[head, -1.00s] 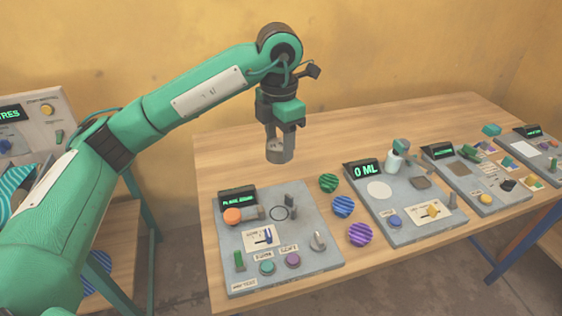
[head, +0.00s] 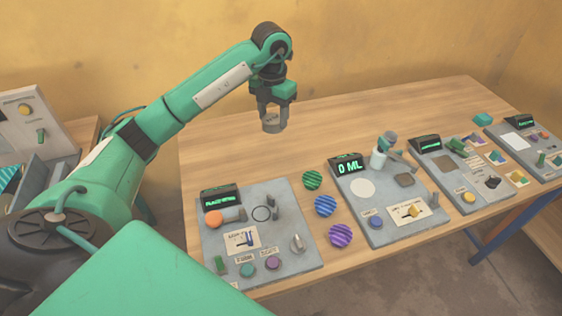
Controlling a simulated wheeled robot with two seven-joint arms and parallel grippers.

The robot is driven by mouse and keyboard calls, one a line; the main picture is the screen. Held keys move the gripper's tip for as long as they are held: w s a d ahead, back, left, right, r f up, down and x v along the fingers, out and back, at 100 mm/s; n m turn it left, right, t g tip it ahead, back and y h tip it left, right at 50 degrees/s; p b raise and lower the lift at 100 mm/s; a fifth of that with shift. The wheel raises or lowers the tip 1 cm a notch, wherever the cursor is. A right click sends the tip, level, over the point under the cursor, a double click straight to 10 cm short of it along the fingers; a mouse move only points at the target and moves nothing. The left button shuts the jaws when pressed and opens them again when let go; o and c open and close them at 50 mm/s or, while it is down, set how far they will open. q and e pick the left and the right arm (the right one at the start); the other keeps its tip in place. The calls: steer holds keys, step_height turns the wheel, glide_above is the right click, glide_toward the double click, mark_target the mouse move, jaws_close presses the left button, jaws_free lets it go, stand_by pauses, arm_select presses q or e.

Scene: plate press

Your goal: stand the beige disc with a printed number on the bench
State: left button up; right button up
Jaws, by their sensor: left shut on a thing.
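My left gripper (head: 273,126) hangs fingers down over the back part of the wooden bench (head: 230,152), behind the plate press panel. It is shut on a small pale thing (head: 272,117), mostly hidden between the fingers. This looks like the beige disc, but its printed number cannot be read. It appears to be held above the bench top, apart from the panel. My right gripper is not in view.
The grey plate press panel (head: 283,212) stands at the bench's left. Green (head: 312,180), blue (head: 326,206) and purple (head: 341,235) striped discs lie beside it. A panel reading 0 ML (head: 382,224) is farther right. The back strip of the bench is clear.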

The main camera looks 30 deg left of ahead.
arm_select(q)
step_height(320, 180, down, 17)
steer(key=p, duration=0.3)
steer(key=shift+f, duration=0.1)
steer(key=shift+f, duration=0.1)
steer(key=shift+f, duration=0.15)
steer(key=o, duration=1.1)
